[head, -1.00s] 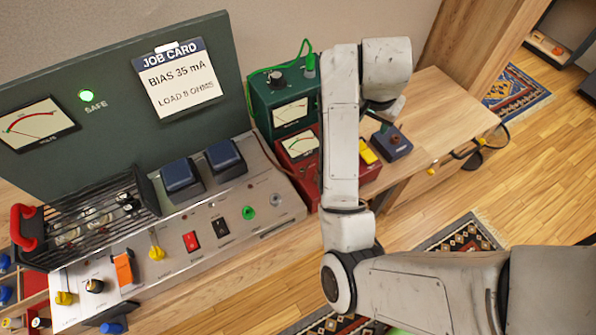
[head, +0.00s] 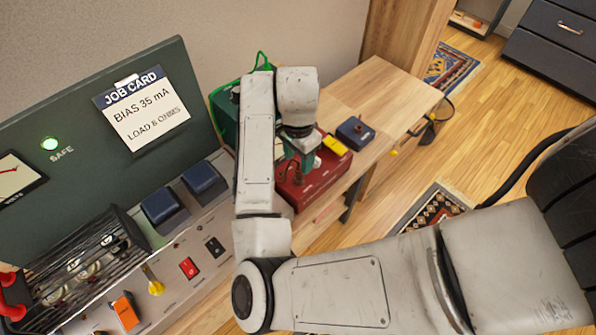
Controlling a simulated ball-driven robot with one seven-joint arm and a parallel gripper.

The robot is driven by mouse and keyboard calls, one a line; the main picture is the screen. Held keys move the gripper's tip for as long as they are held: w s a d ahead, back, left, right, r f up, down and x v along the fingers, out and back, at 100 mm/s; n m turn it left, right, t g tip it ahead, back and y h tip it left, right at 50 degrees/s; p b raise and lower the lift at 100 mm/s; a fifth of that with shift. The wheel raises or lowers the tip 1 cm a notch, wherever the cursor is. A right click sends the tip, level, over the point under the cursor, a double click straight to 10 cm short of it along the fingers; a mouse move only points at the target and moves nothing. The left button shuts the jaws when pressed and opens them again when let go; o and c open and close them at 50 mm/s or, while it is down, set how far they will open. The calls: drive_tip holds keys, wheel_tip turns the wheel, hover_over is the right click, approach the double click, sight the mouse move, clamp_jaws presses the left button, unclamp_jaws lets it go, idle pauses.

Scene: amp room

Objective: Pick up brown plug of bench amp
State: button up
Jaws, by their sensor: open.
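The bench amp is the grey metal chassis (head: 180,240) with a dark green upright panel (head: 80,110) behind it. I cannot make out its brown plug for certain; my arm covers the right end of the chassis. A thin brown cord (head: 294,170) shows beside my gripper. My gripper (head: 301,172) is small in the picture, pointing down over the red meter box (head: 318,182). Its jaws are open, and I see nothing held in them. Whether it touches the box or cord I cannot tell.
A green box (head: 226,118) stands behind my arm. A yellow block (head: 334,145) and a small blue box (head: 355,133) are right of my gripper. The wooden bench top (head: 385,90) is clear farther back. Dark drawers (head: 556,45) stand at top right.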

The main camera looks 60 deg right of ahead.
sight(299, 166)
drive_tip(key=shift+s+a+f+p, duration=0.15)
drive_tip(key=shift+f+p, duration=0.5)
drive_tip(key=shift+f, duration=1.95)
clamp_jaws()
